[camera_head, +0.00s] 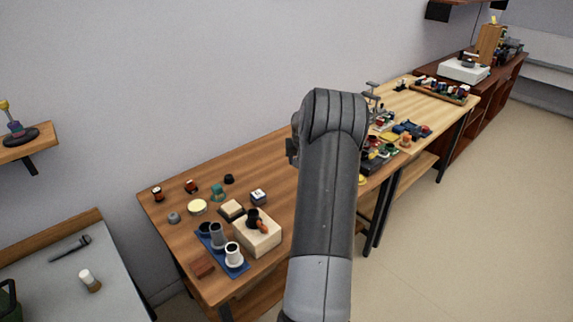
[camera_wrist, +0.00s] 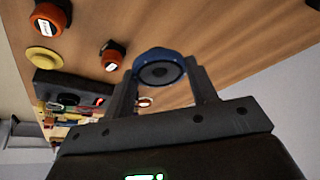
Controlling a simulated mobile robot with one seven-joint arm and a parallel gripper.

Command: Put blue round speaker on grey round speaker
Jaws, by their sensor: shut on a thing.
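My gripper (camera_wrist: 161,85) is shut on the blue round speaker (camera_wrist: 160,60), a round blue-rimmed piece with a dark face, held between the two fingers. In the wrist view it shows against the wooden table top; its height above the table cannot be told. In the head view my arm hides the gripper and the blue speaker. A small grey round piece (camera_head: 173,217), which looks like the grey round speaker, sits near the left edge of the wooden table, apart from my arm. I cannot make it out in the wrist view.
The wooden table (camera_head: 270,160) also holds a pale yellow disc (camera_head: 198,207), a teal piece (camera_head: 217,193), a black-and-white cube (camera_head: 258,197), a blue tray (camera_head: 238,270) with cups, and a pale block (camera_head: 262,243). Bare wood lies right of the cube.

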